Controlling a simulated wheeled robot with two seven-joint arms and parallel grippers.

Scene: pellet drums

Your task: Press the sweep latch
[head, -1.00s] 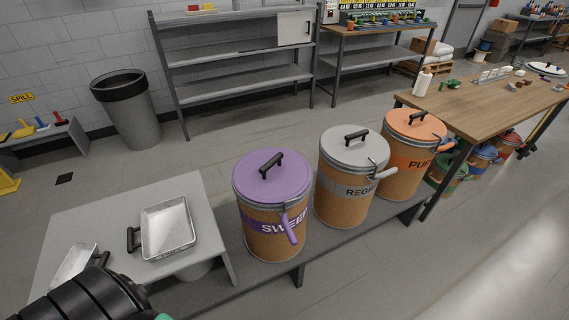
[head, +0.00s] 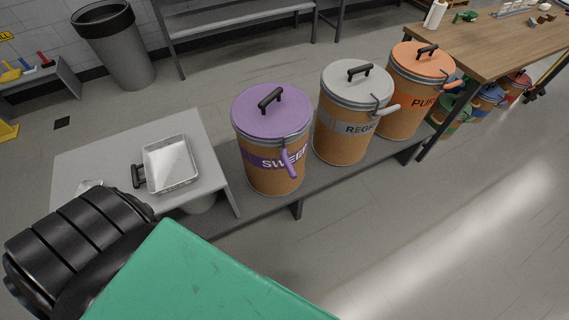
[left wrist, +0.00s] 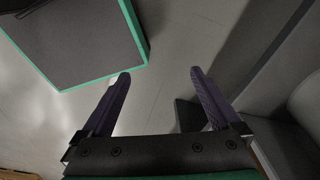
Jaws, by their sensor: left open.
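The sweep drum (head: 276,150) is tan with a purple lid and a purple band lettered partly as "SWE". Its purple latch lever (head: 290,163) hangs down its front, slanting slightly. The lid has a black handle (head: 270,98). In the head view my left arm comes in at the lower left, well short of the drum, and its fingertips do not show. In the left wrist view my left gripper (left wrist: 159,78) is open and empty, over grey floor. The latch is not visible in that view. My right gripper is not in view.
The drum stands on a low grey bench beside a grey-lidded drum (head: 348,125) and an orange-lidded drum (head: 405,100). A grey table (head: 90,165) at left holds a metal tray (head: 171,186). A wooden table (head: 490,45) stands behind right. The floor in front is open.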

